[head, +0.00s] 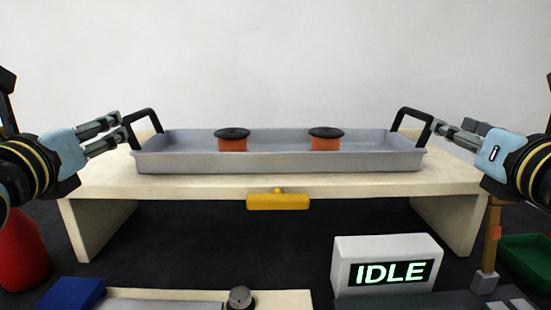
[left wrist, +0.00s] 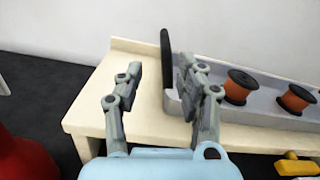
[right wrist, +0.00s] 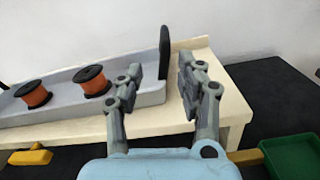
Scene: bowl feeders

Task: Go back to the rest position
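A grey tray (head: 280,162) with a black handle at each end rests on a pale bench (head: 165,184). Two orange spools with black tops, the left one (head: 233,140) and the right one (head: 326,140), stand in it. My left gripper (head: 124,130) is at the left handle (head: 152,116); its fingers are apart in the left wrist view (left wrist: 160,78), the handle showing in the gap. My right gripper (head: 440,132) is at the right handle (head: 408,114); its fingers are also apart in the right wrist view (right wrist: 160,78). I cannot tell whether either touches its handle.
A yellow block (head: 278,202) sits at the bench's front edge. A white box reading IDLE (head: 388,265) stands in front. A red object (head: 22,250) is at lower left, a green bin (head: 526,258) at lower right. The space above the tray is clear.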

